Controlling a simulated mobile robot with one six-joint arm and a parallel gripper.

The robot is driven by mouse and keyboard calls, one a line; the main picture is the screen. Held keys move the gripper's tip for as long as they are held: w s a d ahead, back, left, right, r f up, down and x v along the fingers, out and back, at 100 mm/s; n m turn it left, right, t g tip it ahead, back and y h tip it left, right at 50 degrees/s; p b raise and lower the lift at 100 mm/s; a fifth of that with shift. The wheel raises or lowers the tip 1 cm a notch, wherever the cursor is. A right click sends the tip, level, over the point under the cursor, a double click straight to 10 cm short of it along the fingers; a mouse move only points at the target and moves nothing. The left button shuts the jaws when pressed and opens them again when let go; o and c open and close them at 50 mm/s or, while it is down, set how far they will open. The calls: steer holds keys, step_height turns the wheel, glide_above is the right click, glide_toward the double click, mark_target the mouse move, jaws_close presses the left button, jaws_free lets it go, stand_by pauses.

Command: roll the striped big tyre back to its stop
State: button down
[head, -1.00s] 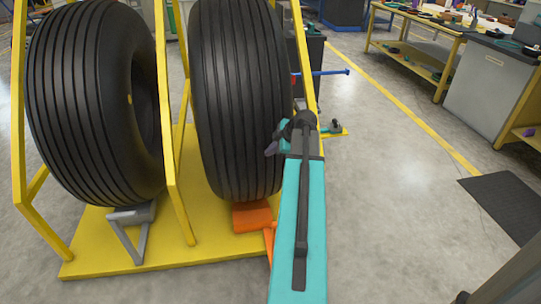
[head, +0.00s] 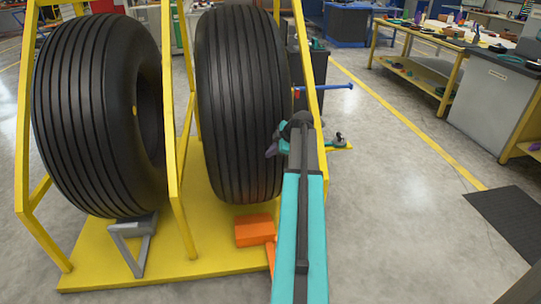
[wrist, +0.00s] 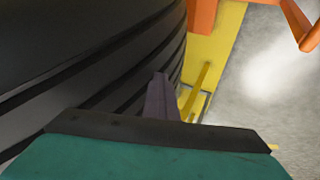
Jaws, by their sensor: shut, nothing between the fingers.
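Two big black tyres with ribbed treads stand upright in a yellow rack (head: 180,215). The right tyre (head: 240,110) stands behind an orange chock (head: 254,231), with a small gap between them. The left tyre (head: 95,110) rests by a grey chock (head: 132,228). My gripper (head: 272,151) is shut and empty at the lower right front of the right tyre. In the wrist view a finger (wrist: 160,97) lies close against the ribbed tread (wrist: 85,70); contact is hard to confirm. The right tyre's rear is hidden.
A blue rod (head: 330,87) sticks out to the right of the rack. A yellow-framed workbench (head: 425,75) and a grey cabinet (head: 488,95) stand at the right. A dark mat (head: 508,218) lies on the floor.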

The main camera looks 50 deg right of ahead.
steer(key=shift+w+d+r, duration=0.1)
steer(key=shift+w+r, duration=0.05)
steer(key=shift+w, duration=0.05)
steer(key=s+a+r, duration=0.3)
steer(key=s+r, duration=0.4)
steer(key=s, duration=0.2)
steer(key=shift+s+r, duration=0.25)
steer(key=shift+r, duration=0.1)
stand_by(0.4)
steer(key=shift+w, duration=0.1)
